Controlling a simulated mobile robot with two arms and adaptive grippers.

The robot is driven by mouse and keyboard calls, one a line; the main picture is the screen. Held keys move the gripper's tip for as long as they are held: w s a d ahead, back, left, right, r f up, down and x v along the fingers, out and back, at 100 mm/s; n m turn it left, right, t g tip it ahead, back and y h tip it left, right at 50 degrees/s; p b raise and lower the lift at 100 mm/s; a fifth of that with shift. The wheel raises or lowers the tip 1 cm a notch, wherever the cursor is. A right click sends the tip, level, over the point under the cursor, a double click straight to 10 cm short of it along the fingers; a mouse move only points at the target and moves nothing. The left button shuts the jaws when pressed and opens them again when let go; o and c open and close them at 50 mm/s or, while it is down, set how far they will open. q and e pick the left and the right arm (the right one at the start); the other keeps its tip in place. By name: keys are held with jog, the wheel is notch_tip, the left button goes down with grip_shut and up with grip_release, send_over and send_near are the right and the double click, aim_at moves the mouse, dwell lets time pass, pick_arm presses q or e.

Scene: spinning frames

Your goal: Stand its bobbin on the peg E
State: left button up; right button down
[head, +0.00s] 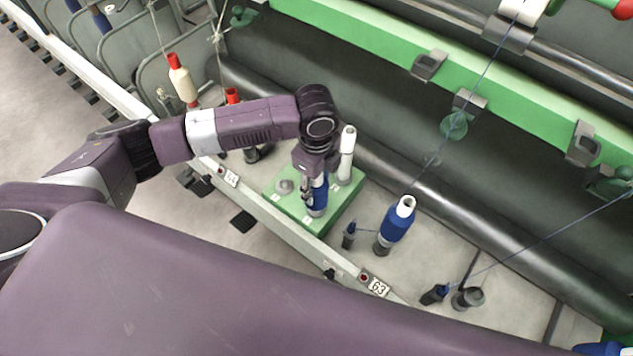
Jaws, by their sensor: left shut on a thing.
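A green block (326,226) with small pale label plates sits on the machine's ledge. It bears a short grey peg (285,187) and a tall white tube (346,155). The labels are too small to read, so I cannot tell which peg is E. My left gripper (313,189) points down over the block and is shut on a blue bobbin (319,201). The bobbin looks upright, with its lower end at or close above the block. The gripper hides part of it, and I cannot tell whether a peg is inside it. My right gripper is not in view.
Another blue bobbin (397,223) stands on the ledge right of the block, with a thread rising from it. A bare dark holder (468,298) is further right. A cream bobbin with a red top (181,80) stands at the back left. Number plate 63 (379,287) marks the front rail.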

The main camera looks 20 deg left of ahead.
pick_arm(q)
jog(key=shift+f, duration=0.3)
dwell(0.4)
jog(key=o, duration=1.4)
notch_tip(320, 180, up, 12)
jog(key=shift+r, duration=0.1)
jog(key=shift+s, duration=0.1)
